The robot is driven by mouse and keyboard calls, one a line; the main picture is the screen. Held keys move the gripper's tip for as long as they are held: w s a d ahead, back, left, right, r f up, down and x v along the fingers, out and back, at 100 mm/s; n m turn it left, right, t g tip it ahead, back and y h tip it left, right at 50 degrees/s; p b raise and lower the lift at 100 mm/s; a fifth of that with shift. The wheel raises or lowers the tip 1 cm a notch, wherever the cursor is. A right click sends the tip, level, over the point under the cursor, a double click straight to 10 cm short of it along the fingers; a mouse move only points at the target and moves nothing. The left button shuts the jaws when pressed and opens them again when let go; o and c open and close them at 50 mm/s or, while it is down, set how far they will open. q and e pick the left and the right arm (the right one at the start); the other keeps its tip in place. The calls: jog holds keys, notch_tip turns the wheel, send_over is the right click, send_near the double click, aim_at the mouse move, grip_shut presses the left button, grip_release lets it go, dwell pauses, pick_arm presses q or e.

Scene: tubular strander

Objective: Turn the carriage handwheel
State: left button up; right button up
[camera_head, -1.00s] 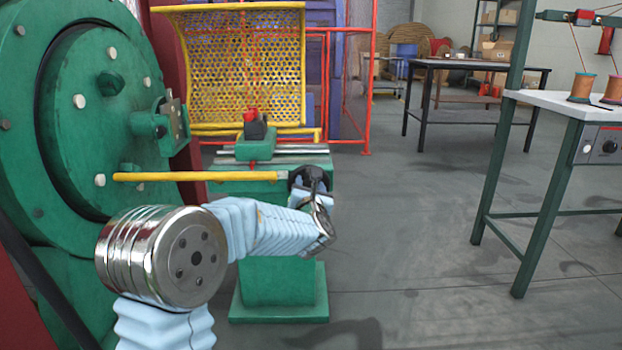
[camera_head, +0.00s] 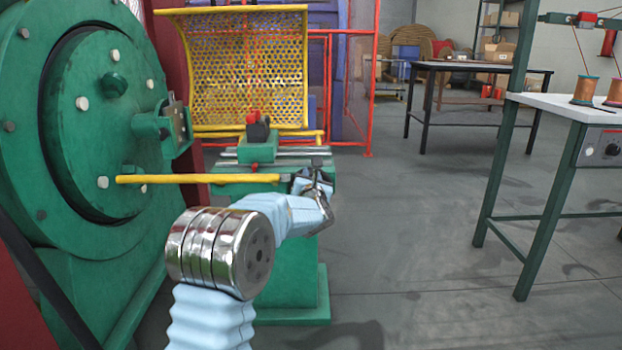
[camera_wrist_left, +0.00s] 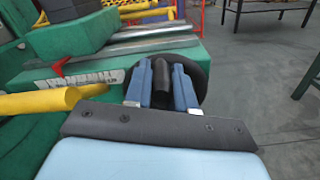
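The carriage handwheel (camera_wrist_left: 202,78) is a dark round wheel on the end of the green carriage bed. It shows behind the fingers in the left wrist view; in the head view my gripper mostly covers it. My left gripper (camera_head: 314,182) is at the bed's right end. In the left wrist view, its two blue fingers (camera_wrist_left: 165,85) stand on either side of a dark handle (camera_wrist_left: 160,70) in front of the wheel. They look closed on this handle, with little gap showing. My right gripper is in neither view.
A yellow bar (camera_head: 200,179) runs from the green machine disc (camera_head: 100,110) towards the bed, left of my gripper. The green carriage block (camera_head: 258,148) sits on rails behind. A white-topped table (camera_head: 555,103) stands right; floor between is clear.

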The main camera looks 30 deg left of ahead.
pick_arm(q)
grip_shut()
